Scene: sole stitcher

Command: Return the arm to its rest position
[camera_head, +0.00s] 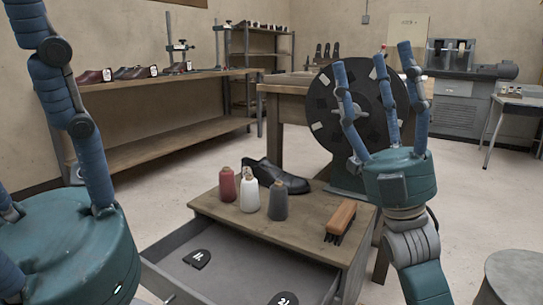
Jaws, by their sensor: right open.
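My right gripper (378,90) is raised at the right with its blue fingers pointing up and spread apart. It is open and empty, in front of a dark round wheel (328,110). My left gripper (75,245) fills the lower left foreground, close to the camera. One long blue finger rises from it to the top edge; its other fingers are mostly cut off by the frame, so its opening cannot be told. My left gripper stands to the left of the small wooden-topped bench; no object shows in it.
A round stool (515,272) is at the lower right.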

